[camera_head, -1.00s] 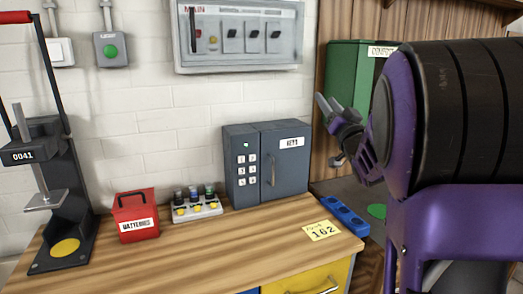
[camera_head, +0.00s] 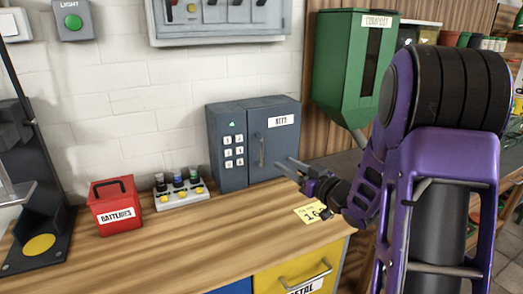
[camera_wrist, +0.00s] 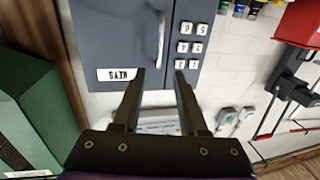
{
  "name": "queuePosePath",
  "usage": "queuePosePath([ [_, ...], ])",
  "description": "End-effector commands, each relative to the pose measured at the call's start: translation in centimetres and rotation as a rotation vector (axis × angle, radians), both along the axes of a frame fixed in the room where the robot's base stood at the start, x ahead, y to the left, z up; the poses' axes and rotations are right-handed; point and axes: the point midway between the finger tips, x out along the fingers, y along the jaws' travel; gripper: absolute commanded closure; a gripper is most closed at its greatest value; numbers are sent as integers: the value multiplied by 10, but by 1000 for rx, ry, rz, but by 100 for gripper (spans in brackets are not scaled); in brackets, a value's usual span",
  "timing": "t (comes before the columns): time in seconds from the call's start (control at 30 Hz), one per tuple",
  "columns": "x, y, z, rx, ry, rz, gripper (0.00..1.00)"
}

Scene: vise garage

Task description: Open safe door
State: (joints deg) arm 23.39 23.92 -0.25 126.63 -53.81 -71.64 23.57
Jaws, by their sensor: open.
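The safe (camera_head: 230,175) is a dark grey box on the wooden workbench against the wall. Its left part has a keypad (camera_head: 233,151) and a small green light. Its door (camera_head: 284,158) at the right has a "KEYS" label (camera_head: 281,121) and a vertical metal handle (camera_head: 262,150); the door looks shut. My gripper (camera_head: 287,168) is open and empty, in front of the door and to the right of the handle in the head view. In the wrist view, which is upside down, the handle (camera_wrist: 161,40) lies beyond my gripper (camera_wrist: 160,73), between the lines of its fingers, apart from them.
A red batteries box (camera_head: 115,208) and a rack of small bottles (camera_head: 182,195) stand left of the safe. A yellow note (camera_head: 309,212) lies under my gripper. A green compost bin (camera_head: 340,65) hangs at the right. The bench front (camera_head: 170,250) is clear.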

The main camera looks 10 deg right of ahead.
Motion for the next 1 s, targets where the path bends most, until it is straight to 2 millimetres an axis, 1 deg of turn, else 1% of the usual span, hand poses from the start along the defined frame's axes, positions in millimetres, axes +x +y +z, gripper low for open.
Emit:
queuePosePath([
  [0.03, 11, 7, 0, 0, -1, 3, 58],
  [0.3, 64, 32, 0, 0, -1, 2, 58],
  [0.5, 94, 47, 0, 0, 0, 0, 58],
  [0.6, 103, 50, 0, 1, 0, -1, 58],
  [0.7, 108, 53, 0, 1, 0, -2, 58],
  [1.0, 109, 54, 0, 1, 0, -2, 58],
])
